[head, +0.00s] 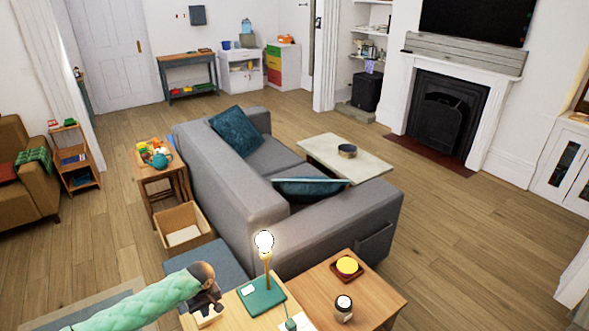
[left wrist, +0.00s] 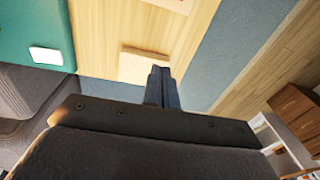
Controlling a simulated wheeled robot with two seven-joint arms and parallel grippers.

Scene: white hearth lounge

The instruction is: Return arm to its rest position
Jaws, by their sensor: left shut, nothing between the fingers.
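My left arm, in a mint-green sleeve, comes in from the lower left of the head view. Its dark gripper (head: 211,304) is over the left end of the near wooden table (head: 237,310). In the left wrist view the two fingers of the left gripper (left wrist: 160,72) are together with nothing between them. A small pale wooden block (left wrist: 140,66) lies on the table just beyond the fingertips; I cannot tell whether they touch it. It also shows below the gripper in the head view (head: 207,318). My right gripper is not in view.
A lit lamp (head: 264,245) on a green base (head: 262,297) stands right of the gripper. A second wooden table (head: 375,300) holds a yellow-topped item (head: 347,265) and a jar (head: 343,308). A blue-grey ottoman (head: 205,262) and grey sofa (head: 232,185) lie beyond.

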